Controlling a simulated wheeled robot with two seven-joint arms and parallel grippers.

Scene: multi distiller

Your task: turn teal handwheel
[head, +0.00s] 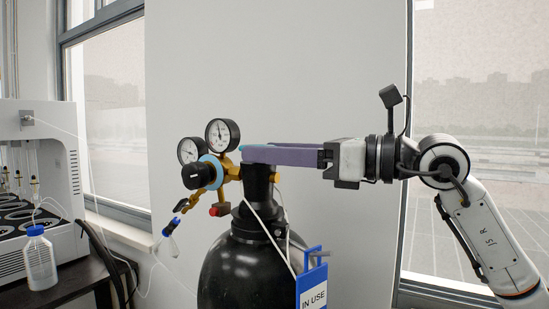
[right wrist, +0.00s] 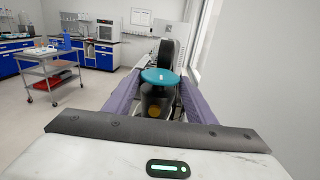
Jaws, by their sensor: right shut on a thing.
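The teal handwheel (right wrist: 160,77) sits on top of the valve of a black gas cylinder (head: 242,268). My right gripper (head: 248,154) reaches in from the right, level with the valve top, its purple fingers shut on the handwheel. In the right wrist view the fingers lie on either side of the wheel. In the head view the fingers hide most of the wheel; only a teal sliver shows at their tips. A brass regulator (head: 228,172) with two round gauges (head: 222,134) and a black knob (head: 198,175) is attached left of the valve. My left gripper is not in view.
A blue "IN USE" tag (head: 312,285) hangs on the cylinder's right. A white instrument (head: 55,150) and a blue-capped bottle (head: 39,258) stand on a dark table at left. A cart (right wrist: 55,72) stands farther off in the right wrist view.

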